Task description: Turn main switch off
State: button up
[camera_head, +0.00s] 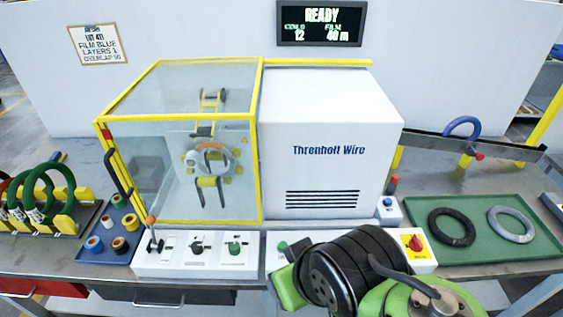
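A red rotary knob on a yellow plate (414,243), which looks like the main switch, sits at the right end of the white control panel below the machine. The knob looks turned at a slant; its position label is too small to read. My arm, black and green, fills the lower middle and right of the view and covers part of the panel just left of the knob. No gripper fingers can be made out. The display (321,23) above the machine is lit and reads READY, with coils 12 and film 40 m.
The machine has a yellow-framed clear guard (180,150) and a white housing (325,150). The panel also has a lever (152,235), a black knob (196,247) and a green knob (234,246). A green tray (478,256) holding two coils lies right; green coils (38,192) stand left.

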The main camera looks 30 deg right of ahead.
aim_at(415, 244)
jog(key=z, duration=1.4)
